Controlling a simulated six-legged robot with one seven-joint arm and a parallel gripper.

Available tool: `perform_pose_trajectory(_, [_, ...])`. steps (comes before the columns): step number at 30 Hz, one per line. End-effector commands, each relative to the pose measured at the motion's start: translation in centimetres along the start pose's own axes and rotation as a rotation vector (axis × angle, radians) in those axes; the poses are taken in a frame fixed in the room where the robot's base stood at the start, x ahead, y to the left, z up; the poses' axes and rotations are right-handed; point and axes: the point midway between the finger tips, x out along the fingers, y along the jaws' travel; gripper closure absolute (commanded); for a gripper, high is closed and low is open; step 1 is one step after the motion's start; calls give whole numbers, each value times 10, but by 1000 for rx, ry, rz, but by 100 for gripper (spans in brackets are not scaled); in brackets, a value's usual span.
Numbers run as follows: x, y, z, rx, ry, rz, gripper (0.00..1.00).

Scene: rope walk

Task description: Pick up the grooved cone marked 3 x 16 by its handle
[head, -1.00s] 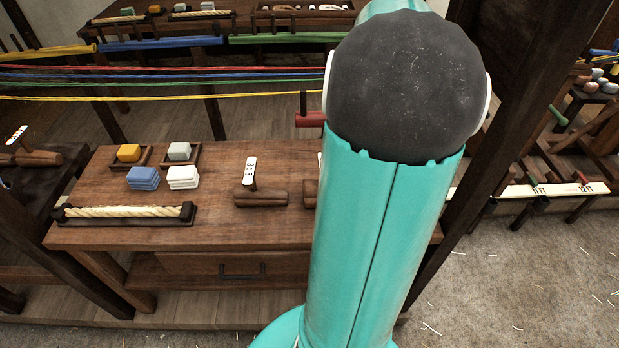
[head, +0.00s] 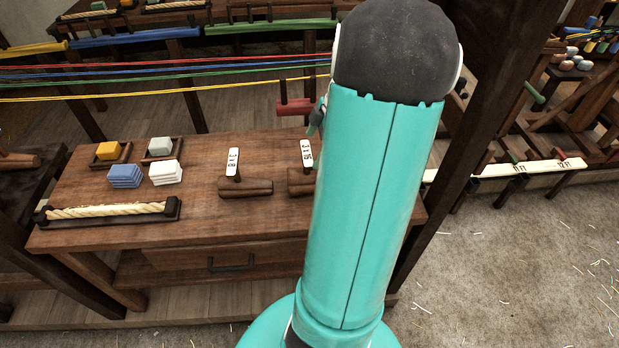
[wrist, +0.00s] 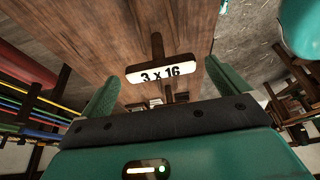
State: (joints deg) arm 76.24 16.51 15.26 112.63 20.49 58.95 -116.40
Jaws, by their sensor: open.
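The white tag reading 3 x 16 (wrist: 161,69) shows in the wrist view, with a dark brown bar (wrist: 157,44) meeting it. In the head view its tag (head: 306,153) stands above a brown wooden cone (head: 298,182) on the bench, partly hidden behind my arm. My gripper (wrist: 162,76) is open in the wrist view, its green fingers on either side of the tag with nothing held. I cannot tell how far apart they are from the handle. In the head view only a dark green finger (head: 316,118) shows beside my arm.
A similar tagged cone (head: 246,188) lies to the left on the bench (head: 200,223). Yellow, grey, blue and white blocks and a rope tray (head: 172,208) are further left. Coloured ropes (head: 180,72) run behind. A dark post (head: 455,130) stands on the right.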

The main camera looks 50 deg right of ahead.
Motion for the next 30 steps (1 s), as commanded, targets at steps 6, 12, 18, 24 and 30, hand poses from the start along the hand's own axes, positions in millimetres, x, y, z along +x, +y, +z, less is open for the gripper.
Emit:
perform_pose_trajectory(6, [33, 1, -3, -1, 1, -3, 0])
perform_pose_trajectory(12, [39, 1, -3, -1, 0, -1, 0])
perform_pose_trajectory(18, [38, 1, -3, -1, 0, -1, 20])
perform_pose_trajectory(24, [38, 1, -3, -1, 0, 0, 59])
perform_pose_trajectory(30, [38, 2, -3, -1, 0, 1, 63])
